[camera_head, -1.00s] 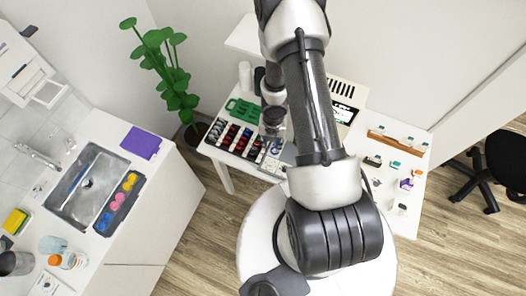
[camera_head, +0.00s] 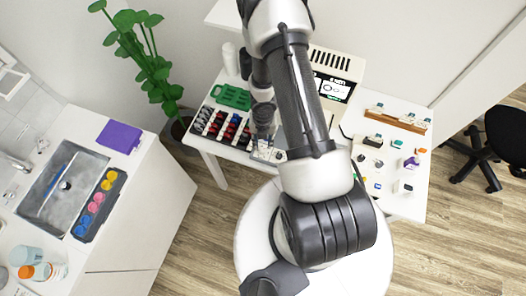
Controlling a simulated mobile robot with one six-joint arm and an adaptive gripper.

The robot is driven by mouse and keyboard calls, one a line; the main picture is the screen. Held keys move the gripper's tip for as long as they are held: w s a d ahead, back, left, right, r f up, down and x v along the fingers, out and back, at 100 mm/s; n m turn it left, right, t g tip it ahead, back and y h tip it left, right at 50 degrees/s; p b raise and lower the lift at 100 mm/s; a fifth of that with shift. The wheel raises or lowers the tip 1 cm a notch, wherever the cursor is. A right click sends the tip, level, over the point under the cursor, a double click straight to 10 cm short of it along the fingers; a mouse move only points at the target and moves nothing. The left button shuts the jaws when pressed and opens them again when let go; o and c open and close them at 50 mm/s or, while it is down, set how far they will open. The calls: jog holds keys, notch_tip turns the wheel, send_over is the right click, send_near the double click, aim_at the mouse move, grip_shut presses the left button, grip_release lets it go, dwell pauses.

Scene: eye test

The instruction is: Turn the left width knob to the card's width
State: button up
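My arm reaches over the white table (camera_head: 400,195), and my gripper (camera_head: 264,128) points down near the table's front left part, beside the dark tray. Its fingers are small and blurred, so I cannot tell their opening or whether they touch anything. A small pale object (camera_head: 268,154), perhaps a frame, lies just below the gripper; I cannot make out a width knob on it. A beige machine (camera_head: 345,62) with a dark panel stands at the back. The panel carries a white card or display (camera_head: 333,88) with marks too small to read. My arm hides part of the table.
A dark tray (camera_head: 222,127) of red, black and grey pieces and a green holder (camera_head: 233,96) lie left of my gripper. A wooden rack (camera_head: 396,121) and several small items stand at right. A plant (camera_head: 160,75) and sink counter (camera_head: 140,190) are farther left.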

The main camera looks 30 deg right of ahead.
aim_at(263, 149)
notch_tip(263, 149, down, 7)
jog(key=b, duration=0.6)
jog(key=shift+f, duration=0.15)
jog(key=shift+c, duration=0.5)
grip_shut()
